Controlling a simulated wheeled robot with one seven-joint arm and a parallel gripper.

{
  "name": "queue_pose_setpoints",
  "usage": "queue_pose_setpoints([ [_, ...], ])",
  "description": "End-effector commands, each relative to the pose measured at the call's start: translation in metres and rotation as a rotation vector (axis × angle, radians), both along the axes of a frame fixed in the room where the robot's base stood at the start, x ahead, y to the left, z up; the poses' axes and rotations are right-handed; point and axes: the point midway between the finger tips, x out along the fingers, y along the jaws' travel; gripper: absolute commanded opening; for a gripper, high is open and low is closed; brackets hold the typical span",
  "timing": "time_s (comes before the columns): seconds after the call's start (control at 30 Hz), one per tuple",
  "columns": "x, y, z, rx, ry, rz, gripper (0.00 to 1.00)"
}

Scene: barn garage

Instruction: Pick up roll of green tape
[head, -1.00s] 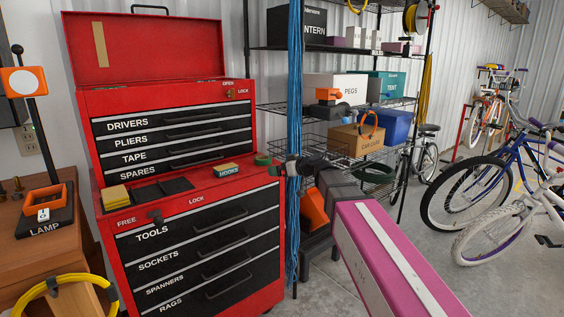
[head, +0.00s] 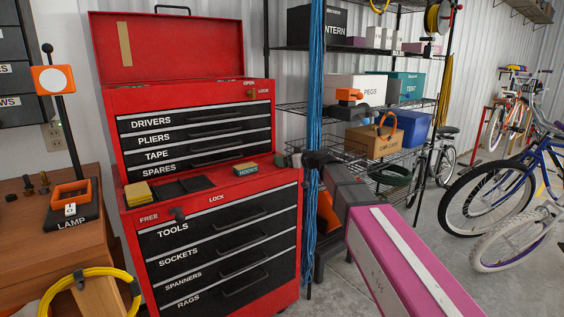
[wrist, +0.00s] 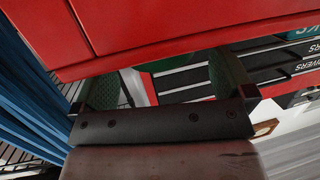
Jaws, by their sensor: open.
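My gripper (head: 290,157) is open at the right end of the red tool chest's ledge, coming in from the right. In the wrist view its two fingers with green textured pads (wrist: 165,88) stand apart, close to the red chest edge. A dark green shape shows by the fingertips in the head view; I cannot tell whether it is the roll of green tape or a finger pad. A green strip (wrist: 172,64) shows between the fingers, partly hidden by the red edge. The red tool chest (head: 225,197) has its lid up and its drawers shut.
The ledge also holds a green HOOKS box (head: 246,169), a dark tray (head: 183,187) and a yellow block (head: 138,194). Blue cords (head: 315,85) hang close by my arm. Wire shelves hold a CAR CARE box (head: 377,142) and a dark green coil (head: 392,176).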

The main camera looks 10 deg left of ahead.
Motion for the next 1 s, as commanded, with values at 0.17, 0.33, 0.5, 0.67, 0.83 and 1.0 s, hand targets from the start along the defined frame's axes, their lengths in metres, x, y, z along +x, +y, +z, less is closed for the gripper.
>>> queue_pose_setpoints([
  [0.17, 0.014, 0.023, -0.005, -0.001, 0.001, 0.001, 1.00],
  [0.33, 0.015, 0.026, -0.006, 0.000, 0.000, 0.000, 1.00],
  [0.5, 0.014, 0.026, -0.006, 0.000, 0.000, 0.000, 0.80],
  [0.67, 0.014, 0.026, -0.006, 0.000, 0.000, 0.000, 0.52],
  [0.83, 0.014, 0.026, -0.006, 0.000, 0.000, 0.000, 0.52],
  [1.0, 0.014, 0.026, -0.003, 0.000, 0.000, 0.000, 0.52],
])
